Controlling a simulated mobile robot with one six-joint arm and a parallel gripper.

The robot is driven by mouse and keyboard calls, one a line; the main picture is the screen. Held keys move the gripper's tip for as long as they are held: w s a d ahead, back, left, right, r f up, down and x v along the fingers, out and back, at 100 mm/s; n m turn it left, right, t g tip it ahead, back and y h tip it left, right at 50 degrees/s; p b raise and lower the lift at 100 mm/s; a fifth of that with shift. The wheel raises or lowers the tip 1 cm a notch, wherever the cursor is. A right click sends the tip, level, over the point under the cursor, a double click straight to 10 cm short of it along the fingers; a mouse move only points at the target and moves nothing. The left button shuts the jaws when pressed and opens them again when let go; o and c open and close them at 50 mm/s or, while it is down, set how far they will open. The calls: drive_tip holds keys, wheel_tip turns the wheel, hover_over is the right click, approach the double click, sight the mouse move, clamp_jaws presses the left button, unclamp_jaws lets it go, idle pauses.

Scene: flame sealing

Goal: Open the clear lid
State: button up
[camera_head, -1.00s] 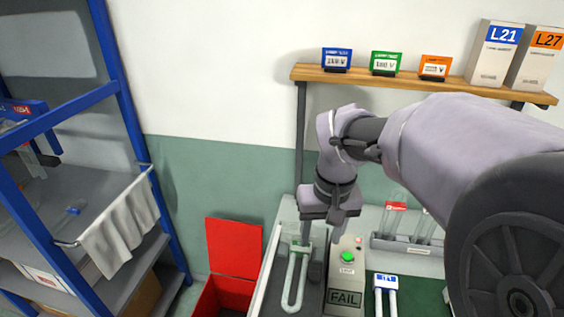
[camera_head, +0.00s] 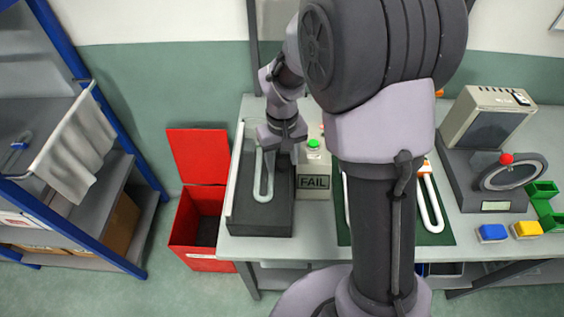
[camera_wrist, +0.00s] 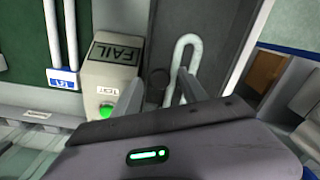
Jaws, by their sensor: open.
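The dark test box (camera_head: 262,218) stands at the left end of the bench. Its clear lid (camera_head: 236,180) shows as a thin pale-edged panel standing up along the box's left side. A white U-shaped tube (camera_head: 264,190) lies in the box; its bend also shows in the wrist view (camera_wrist: 186,42). My gripper (camera_head: 281,150) is low over the back right of the box, by the tube's far ends. In the wrist view, my gripper (camera_wrist: 158,88) has its fingers apart, the right one close to the tube. Whether it touches the tube I cannot tell.
A grey unit with a FAIL display (camera_head: 314,182) and green button (camera_head: 314,144) stands right of the box. A red open bin (camera_head: 205,225) is left of the bench. My arm hides part of the green mat (camera_head: 436,238). A machine with a handwheel (camera_head: 512,175) stands right.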

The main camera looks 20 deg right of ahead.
drive_tip(key=shift+c, duration=0.2)
clamp_jaws()
idle(1.3)
